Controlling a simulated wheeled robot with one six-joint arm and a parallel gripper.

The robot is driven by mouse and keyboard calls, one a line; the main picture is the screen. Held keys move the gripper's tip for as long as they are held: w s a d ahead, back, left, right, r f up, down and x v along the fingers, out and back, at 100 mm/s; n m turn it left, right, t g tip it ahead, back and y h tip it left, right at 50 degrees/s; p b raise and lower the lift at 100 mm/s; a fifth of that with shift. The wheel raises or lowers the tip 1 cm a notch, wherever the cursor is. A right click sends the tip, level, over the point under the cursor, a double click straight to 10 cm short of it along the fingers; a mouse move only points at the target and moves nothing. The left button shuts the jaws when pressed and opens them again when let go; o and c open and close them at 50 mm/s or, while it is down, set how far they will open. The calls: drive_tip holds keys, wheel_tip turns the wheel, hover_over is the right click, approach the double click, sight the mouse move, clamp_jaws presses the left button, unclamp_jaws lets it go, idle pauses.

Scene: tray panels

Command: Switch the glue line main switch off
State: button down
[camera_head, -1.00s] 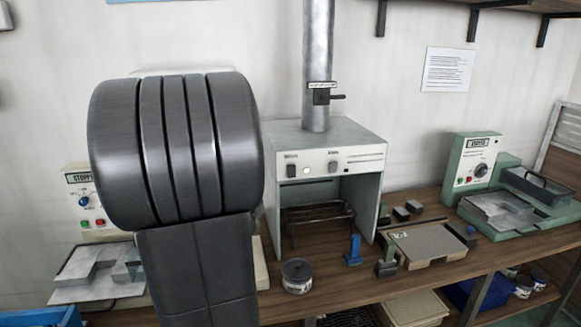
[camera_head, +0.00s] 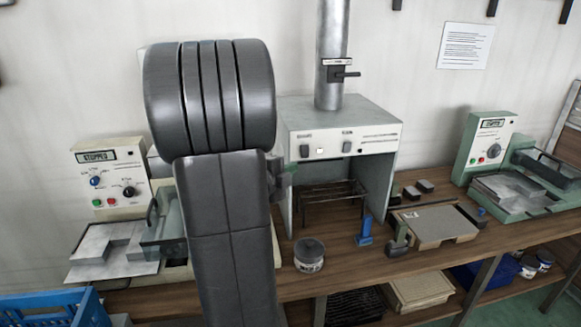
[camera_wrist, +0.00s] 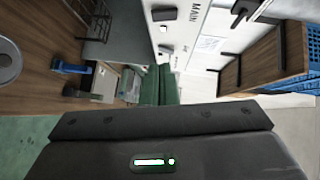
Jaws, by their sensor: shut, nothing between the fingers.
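A grey hood (camera_head: 340,108) stands mid-bench. Its white front panel (camera_head: 370,140) carries a left dark rocker switch (camera_head: 304,151), a small white lamp and a right dark rocker switch (camera_head: 347,147). In the wrist view, the panel (camera_wrist: 192,30) shows the word MAIN, seen sideways, at its near end. The rocker positions are too small to read. My gripper (camera_head: 283,175) is shut and empty, at the hood's left front edge, below the left rocker and apart from it as far as I can tell. My arm hides much of it, and its fingertips are not clear.
A cream machine (camera_head: 108,165) at left and a green machine (camera_head: 485,145) at right show STOPPED-like displays. A pipe (camera_head: 332,55) with a black handle rises above.

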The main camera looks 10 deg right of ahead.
sight(308, 155)
drive_tip(key=shift+w+d+f+p, duration=0.45)
drive_tip(key=shift+w+d, duration=0.4)
drive_tip(key=shift+w, duration=0.75)
drive_tip(key=shift+w+d+f+p, duration=0.2)
drive_tip(key=shift+w+d+p, duration=0.55)
drive_tip(key=shift+w, duration=0.8)
drive_tip(key=shift+w+d+f+p, duration=0.35)
drive_tip(key=shift+w+d, duration=0.6)
drive_tip(key=shift+w, duration=0.65)
